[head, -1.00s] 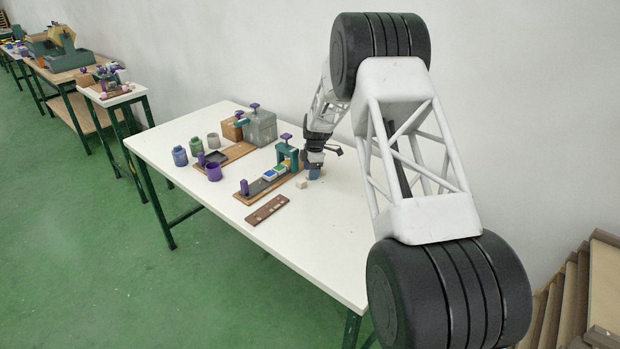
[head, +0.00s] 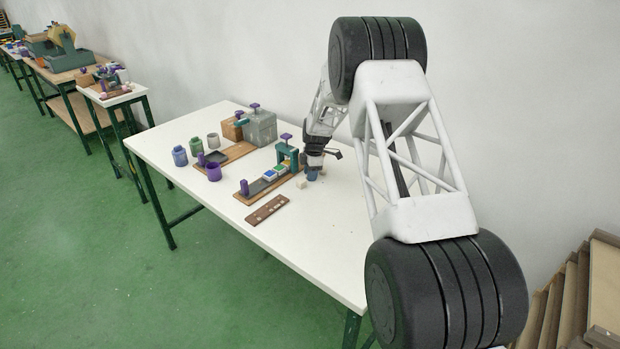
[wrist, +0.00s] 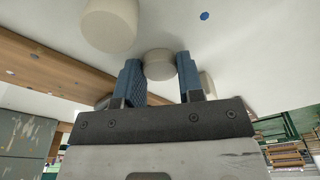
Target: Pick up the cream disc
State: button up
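My gripper (head: 313,173) is low over the white table, just right of the wooden board with the teal press. In the wrist view its two blue fingers (wrist: 160,72) stand apart. A round cream disc (wrist: 158,64) shows in the gap at the fingertips, with its left edge close to the left finger and a thin gap at the right. Whether a finger touches it I cannot tell. A larger cream round piece (wrist: 110,24) lies beyond, to the upper left. Another pale piece (wrist: 207,84) is partly hidden behind the right finger.
In the head view a small cream piece (head: 301,183) lies beside the board (head: 250,196). The teal press (head: 287,155) stands close left of my gripper. A brown strip with holes (head: 267,210) lies in front. The table's right front is clear.

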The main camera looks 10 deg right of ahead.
jog(key=c, duration=0.3)
jog(key=shift+r, duration=0.7)
notch_tip(320, 180, up, 2)
jog(key=shift+r, duration=0.1)
jog(key=s, duration=0.5)
jog(key=s+d+r, duration=0.1)
jog(key=s, duration=1)
jog(key=shift+d+r, duration=0.15)
jog(key=shift+r, duration=0.05)
jog(key=w+a, duration=0.2)
jog(key=a, duration=0.1)
jog(key=w+a+r, duration=0.1)
jog(key=w+a, duration=0.1)
jog(key=a, duration=0.1)
jog(key=w+a, duration=0.2)
jog(key=a, duration=0.1)
jog(key=shift+w+a+r, duration=0.15)
jog(key=shift+w+r, duration=0.05)
jog(key=shift+r, duration=0.05)
jog(key=w+a, duration=0.1)
jog(key=a, duration=0.2)
jog(key=w+a+r, duration=0.1)
jog(key=w+a, duration=0.1)
jog(key=a, duration=0.2)
jog(key=w+a, duration=0.2)
jog(key=a, duration=0.2)
jog(key=shift+r, duration=0.35)
